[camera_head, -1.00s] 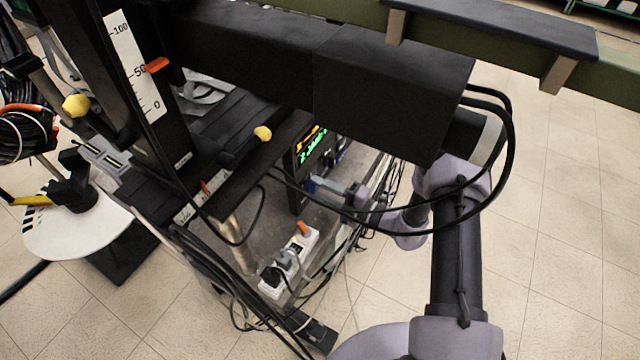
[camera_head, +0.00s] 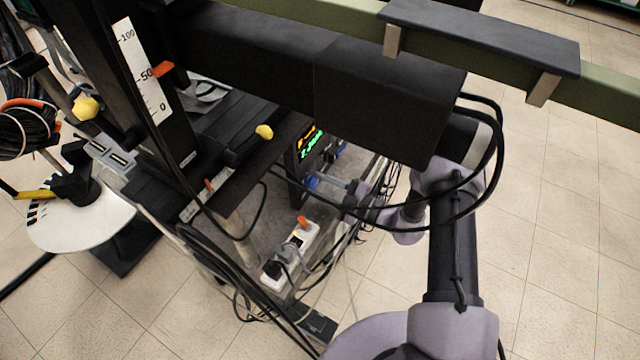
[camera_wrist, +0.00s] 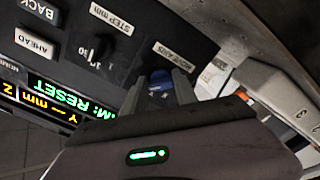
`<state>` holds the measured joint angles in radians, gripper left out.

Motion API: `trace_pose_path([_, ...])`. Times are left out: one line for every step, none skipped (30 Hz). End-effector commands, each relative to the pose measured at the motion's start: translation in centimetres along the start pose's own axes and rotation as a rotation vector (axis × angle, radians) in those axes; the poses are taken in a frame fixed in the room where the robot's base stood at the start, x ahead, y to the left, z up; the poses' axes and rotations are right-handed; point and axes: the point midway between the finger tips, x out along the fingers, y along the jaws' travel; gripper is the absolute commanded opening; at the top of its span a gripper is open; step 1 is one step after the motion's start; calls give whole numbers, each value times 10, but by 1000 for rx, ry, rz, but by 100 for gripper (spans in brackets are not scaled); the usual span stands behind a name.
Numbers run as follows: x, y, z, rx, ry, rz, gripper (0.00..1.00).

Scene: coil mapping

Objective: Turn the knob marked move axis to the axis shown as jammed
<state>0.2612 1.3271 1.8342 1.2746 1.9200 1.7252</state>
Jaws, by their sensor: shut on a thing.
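The blue move axis knob (camera_wrist: 160,84) is on the dark control panel, under a label that reads as MOVE AXIS (camera_wrist: 175,56), upside down in the wrist view. My gripper (camera_wrist: 163,80) is shut on this knob, one finger on each side. The knob's pointer and position marks are hidden by the fingers. The panel's display (camera_wrist: 70,110) shows green text ending in RESET and orange rows with Y, mm and Z. I cannot tell which axis is shown as jammed. In the head view my gripper (camera_head: 326,183) reaches the control box (camera_head: 297,165) from the right.
A black STEP mm knob (camera_wrist: 100,48) and the BACK (camera_wrist: 40,10) and AHEAD (camera_wrist: 34,42) keys lie beside it. Black cables (camera_head: 400,215) loop past my arm. A power strip (camera_head: 290,252) sits below.

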Motion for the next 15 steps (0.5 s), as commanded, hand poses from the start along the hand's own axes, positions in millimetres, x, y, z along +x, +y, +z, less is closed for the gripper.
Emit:
trace_pose_path([0, -1, 0, 6, 0, -1, 0])
trace_pose_path([0, -1, 0, 7, 0, -1, 0])
trace_pose_path([0, -1, 0, 9, 0, -1, 0])
trace_pose_path([0, -1, 0, 10, 0, -1, 0])
trace_pose_path([0, -1, 0, 10, 0, -1, 0])
trace_pose_path([0, -1, 0, 10, 0, -1, 0])
trace_pose_path([0, -1, 0, 10, 0, -1, 0])
trace_pose_path([0, -1, 0, 10, 0, -1, 0])
trace_pose_path([0, -1, 0, 10, 0, -1, 0])
trace_pose_path([0, -1, 0, 10, 0, -1, 0])
trace_pose_path([0, -1, 0, 10, 0, -1, 0])
trace_pose_path([0, -1, 0, 10, 0, -1, 0])
trace_pose_path([0, -1, 0, 9, 0, -1, 37])
trace_pose_path([0, -1, 0, 9, 0, -1, 42])
trace_pose_path([0, -1, 0, 9, 0, -1, 50])
